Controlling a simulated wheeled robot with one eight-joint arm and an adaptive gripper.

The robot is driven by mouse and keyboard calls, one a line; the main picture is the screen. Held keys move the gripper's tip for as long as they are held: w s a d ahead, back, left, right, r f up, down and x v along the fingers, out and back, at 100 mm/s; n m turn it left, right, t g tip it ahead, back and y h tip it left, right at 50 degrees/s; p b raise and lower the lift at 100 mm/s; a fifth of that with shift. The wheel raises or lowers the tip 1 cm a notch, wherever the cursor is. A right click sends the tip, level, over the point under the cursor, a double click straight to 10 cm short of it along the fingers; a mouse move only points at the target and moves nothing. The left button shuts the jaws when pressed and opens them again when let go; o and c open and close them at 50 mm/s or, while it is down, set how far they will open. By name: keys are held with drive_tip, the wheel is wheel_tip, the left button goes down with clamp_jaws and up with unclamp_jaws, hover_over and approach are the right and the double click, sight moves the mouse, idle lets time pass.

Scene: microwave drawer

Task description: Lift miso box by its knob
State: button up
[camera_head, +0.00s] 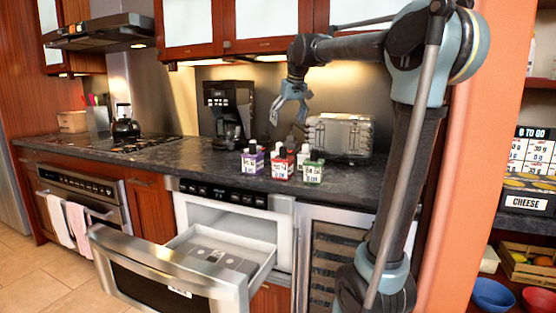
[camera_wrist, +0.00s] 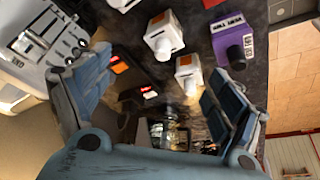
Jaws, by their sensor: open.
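Several small boxes with knobs stand on the dark counter. In the head view the front ones are a purple box (camera_head: 252,161), a red box (camera_head: 281,167) and a green box (camera_head: 313,172), with more partly hidden behind. The labels are too small to tell which is the miso box. My gripper (camera_head: 290,108) is open and empty above the counter, behind and above the boxes, touching none. In the wrist view the purple box (camera_wrist: 230,33) and white-sided boxes (camera_wrist: 163,38) lie beyond my open fingers (camera_wrist: 158,72).
A silver toaster (camera_head: 340,134) stands right of the boxes, and a black coffee maker (camera_head: 229,112) stands to their left. The microwave drawer (camera_head: 180,270) is pulled open below the counter. A kettle (camera_head: 125,125) sits on the stove. The counter between stove and coffee maker is clear.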

approach(278, 153)
drive_tip(key=w+f, duration=0.1)
drive_tip(key=w, duration=0.1)
drive_tip(key=w+f, duration=0.2)
drive_tip(key=w+a+f, duration=0.1)
drive_tip(key=w, duration=0.1)
drive_tip(key=shift+f, duration=0.4)
drive_tip(key=shift+x, duration=3)
drive_tip(key=shift+s, duration=0.1)
drive_tip(key=shift+c, duration=0.6)
drive_tip(key=c, duration=1)
